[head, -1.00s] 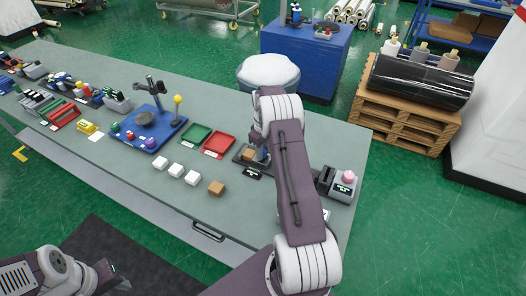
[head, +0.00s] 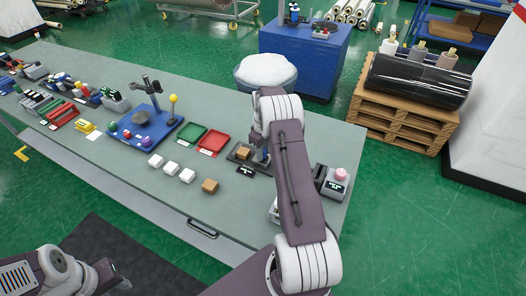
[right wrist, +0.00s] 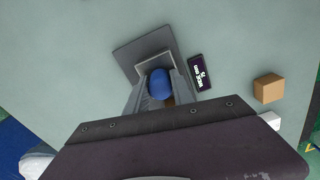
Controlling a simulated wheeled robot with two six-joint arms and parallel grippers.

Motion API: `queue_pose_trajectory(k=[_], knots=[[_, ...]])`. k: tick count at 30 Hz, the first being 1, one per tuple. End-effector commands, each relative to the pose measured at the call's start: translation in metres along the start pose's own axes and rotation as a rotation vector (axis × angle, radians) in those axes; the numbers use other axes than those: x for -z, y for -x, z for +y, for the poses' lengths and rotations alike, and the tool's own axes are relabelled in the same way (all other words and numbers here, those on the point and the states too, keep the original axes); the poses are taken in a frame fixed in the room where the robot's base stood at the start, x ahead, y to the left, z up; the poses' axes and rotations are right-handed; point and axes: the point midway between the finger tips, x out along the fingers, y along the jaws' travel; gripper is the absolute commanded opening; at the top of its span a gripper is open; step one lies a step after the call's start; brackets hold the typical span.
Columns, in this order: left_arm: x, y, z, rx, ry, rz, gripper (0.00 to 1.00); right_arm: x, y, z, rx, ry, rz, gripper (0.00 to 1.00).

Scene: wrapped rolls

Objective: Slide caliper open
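The caliper (head: 232,155) is a dark grey plate near the right end of the table, with a brown block on it and a blue knob (head: 261,156) at its right. In the right wrist view the blue knob (right wrist: 159,83) sits between the grey fingers of my right gripper (right wrist: 160,88). I cannot tell whether they press on it. Part of the brown block shows below the knob; the rest is hidden. A small black display (right wrist: 201,73) lies beside the plate. My left gripper (head: 108,274) is low at the left, away from the table; its opening is unclear.
A loose brown block (head: 210,186) and several white blocks (head: 171,169) lie left of the caliper. Green (head: 191,132) and red (head: 213,142) trays are behind them. A grey box with a pink knob (head: 341,173) stands right of my forearm.

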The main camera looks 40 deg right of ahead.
Motion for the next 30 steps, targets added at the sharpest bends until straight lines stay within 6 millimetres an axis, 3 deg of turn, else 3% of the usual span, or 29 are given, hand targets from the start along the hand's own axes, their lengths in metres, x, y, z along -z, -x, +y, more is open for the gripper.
queue_pose_trajectory(k=[1, 2, 4, 14, 17, 24, 30], knots=[[0.0, 0.0, 0.0, 0.0, 0.0, 0.0, 0.36, -0.001, 0.002, 0.003, -0.005, -0.002, -0.001, 0.0], [0.0, 0.001, 0.0, 0.0, 0.0, 0.0, 0.36, -0.001, 0.002, 0.003, -0.005, -0.002, -0.001, 0.31], [0.0, 0.0, 0.0, 0.0, 0.0, 0.0, 0.36, -0.001, 0.002, 0.003, -0.006, -0.003, 0.0, 0.5], [0.0, -0.001, 0.0, 0.0, 0.0, 0.0, 0.36, -0.001, 0.004, 0.002, -0.004, -0.003, 0.0, 0.5], [0.0, -0.004, 0.0, 0.0, 0.0, 0.0, 0.36, 0.0, 0.017, 0.003, -0.007, -0.003, 0.003, 0.5], [-0.001, -0.011, 0.0, 0.0, 0.0, 0.0, 0.36, -0.001, 0.07, 0.003, -0.007, -0.003, 0.004, 0.5], [-0.001, -0.011, 0.0, 0.0, 0.0, 0.0, 0.36, -0.002, 0.091, 0.002, -0.004, -0.003, 0.001, 0.5]])
